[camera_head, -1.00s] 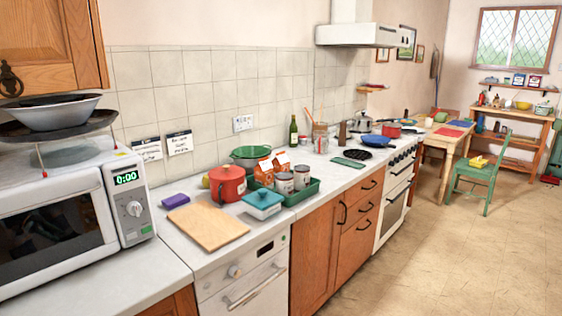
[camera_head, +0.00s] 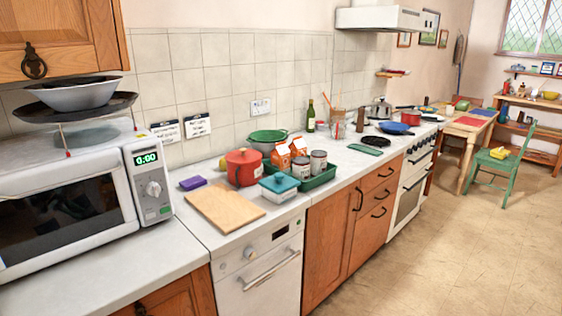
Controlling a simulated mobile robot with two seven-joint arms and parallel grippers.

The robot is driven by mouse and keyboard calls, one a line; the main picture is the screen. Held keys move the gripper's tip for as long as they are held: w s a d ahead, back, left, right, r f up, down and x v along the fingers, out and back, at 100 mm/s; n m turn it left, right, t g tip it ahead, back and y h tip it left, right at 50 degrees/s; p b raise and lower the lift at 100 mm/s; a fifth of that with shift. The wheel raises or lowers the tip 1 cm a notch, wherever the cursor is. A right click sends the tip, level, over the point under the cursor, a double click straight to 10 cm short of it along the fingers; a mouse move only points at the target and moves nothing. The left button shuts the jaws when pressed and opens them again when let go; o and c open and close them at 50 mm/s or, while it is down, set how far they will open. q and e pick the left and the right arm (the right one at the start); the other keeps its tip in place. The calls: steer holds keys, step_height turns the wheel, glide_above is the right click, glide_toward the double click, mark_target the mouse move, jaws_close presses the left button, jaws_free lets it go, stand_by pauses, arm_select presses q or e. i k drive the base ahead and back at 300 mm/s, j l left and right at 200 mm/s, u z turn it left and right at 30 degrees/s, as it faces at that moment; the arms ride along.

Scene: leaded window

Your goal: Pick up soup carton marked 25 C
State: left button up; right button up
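Two orange and white cartons stand close together on the counter in the head view, the left carton (camera_head: 281,156) and the right carton (camera_head: 297,147). They are in or just behind a green tray (camera_head: 326,177); I cannot tell which. Two tins, a left tin (camera_head: 301,170) and a right tin (camera_head: 318,162), stand in front of them and hide their lower parts. Any marking such as 25 C is too small to read. Neither of my grippers is in view.
A red pot (camera_head: 244,168), a teal-lidded dish (camera_head: 279,188) and a green colander (camera_head: 267,137) crowd around the tray. A wooden board (camera_head: 224,206) lies nearer, beside the microwave (camera_head: 70,205). The floor (camera_head: 450,245) at right is clear.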

mark_target(280, 156)
steer(key=i+j+z, duration=0.1)
steer(key=i+z, duration=0.3)
steer(key=i, duration=0.25)
steer(key=i+l+z, duration=0.1)
steer(key=i+z, duration=1.05)
steer(key=i, duration=0.55)
steer(key=i+j+z, duration=0.15)
steer(key=i, duration=0.5)
steer(key=i+l+z, duration=0.1)
steer(key=i+z, duration=0.35)
steer(key=i+j+z, duration=0.1)
steer(key=i+z, duration=0.3)
steer(key=i, duration=0.15)
steer(key=i+u, duration=0.15)
steer(key=u, duration=4.3)
